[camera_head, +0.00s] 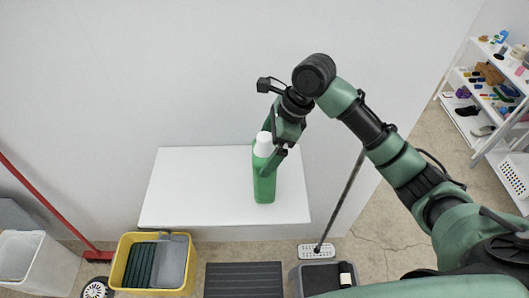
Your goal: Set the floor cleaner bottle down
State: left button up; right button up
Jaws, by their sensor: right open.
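The floor cleaner bottle (264,187) is green with a white cap and stands upright on the white table (190,190), right of its middle. My right gripper (270,158) is open at the upper part of the bottle, close below the cap, with its fingers beside it. Whether a finger touches the bottle I cannot tell. My right arm comes in from the right side. My left gripper is not in view.
The left half of the table is bare. A yellow bin (122,262) and a dark grey mat (243,280) are on the floor in front. A mop pole (343,205) leans right of the table. White shelves (480,95) with several items stand at the far right.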

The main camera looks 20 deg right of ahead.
jog(key=b+v, duration=0.2)
jog(key=v, duration=0.8)
jog(key=shift+d+r, duration=0.15)
jog(key=shift+s, duration=0.1)
